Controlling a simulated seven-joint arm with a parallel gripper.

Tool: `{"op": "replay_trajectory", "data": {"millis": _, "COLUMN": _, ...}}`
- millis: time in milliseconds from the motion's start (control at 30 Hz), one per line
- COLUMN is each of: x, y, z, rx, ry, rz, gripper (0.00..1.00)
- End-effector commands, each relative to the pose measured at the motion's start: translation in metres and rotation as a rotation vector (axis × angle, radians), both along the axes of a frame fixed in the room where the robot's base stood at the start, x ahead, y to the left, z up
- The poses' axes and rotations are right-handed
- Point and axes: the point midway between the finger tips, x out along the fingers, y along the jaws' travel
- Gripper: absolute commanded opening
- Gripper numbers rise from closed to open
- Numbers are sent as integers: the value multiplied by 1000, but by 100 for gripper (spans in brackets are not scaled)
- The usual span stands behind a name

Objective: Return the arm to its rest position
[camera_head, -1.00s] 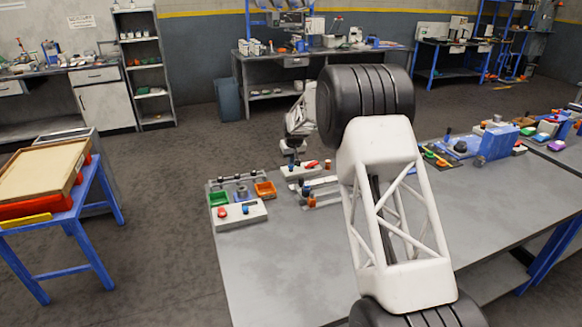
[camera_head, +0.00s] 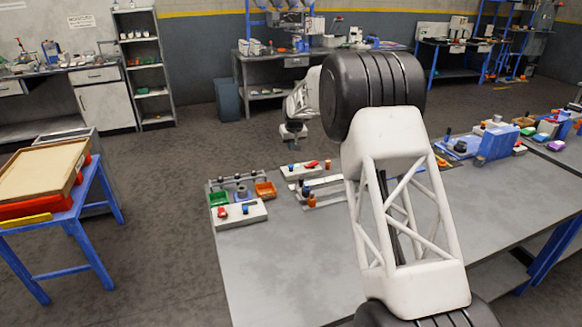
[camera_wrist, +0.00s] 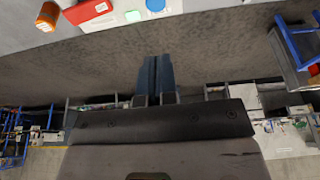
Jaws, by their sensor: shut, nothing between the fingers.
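My arm (camera_head: 405,185) reaches up from the bottom right of the head view, with its large black joint near the top middle. My gripper (camera_head: 292,143) hangs beyond the far edge of the grey table (camera_head: 270,280), clear of the things on it. In the wrist view the two blue-grey fingers of my gripper (camera_wrist: 153,62) lie side by side, shut, with nothing between them and dark floor behind.
A blue stand (camera_head: 80,215) with a tray is at left. The table's near left is bare.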

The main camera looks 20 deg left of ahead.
Motion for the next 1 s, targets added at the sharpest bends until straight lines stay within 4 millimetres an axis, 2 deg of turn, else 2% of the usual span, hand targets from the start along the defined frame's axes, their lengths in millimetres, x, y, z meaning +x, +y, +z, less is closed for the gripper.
{"op": "replay_trajectory", "data": {"millis": 700, "x": 0, "y": -2, "z": 6, "rx": 0, "ry": 1, "rz": -2, "gripper": 0}}
{"op": "replay_trajectory", "data": {"millis": 867, "x": -2, "y": -14, "z": 15, "rx": -1, "ry": 2, "rz": -12, "gripper": 0}}
{"op": "replay_trajectory", "data": {"millis": 1000, "x": -5, "y": -36, "z": 33, "rx": -1, "ry": 2, "rz": -31, "gripper": 0}}
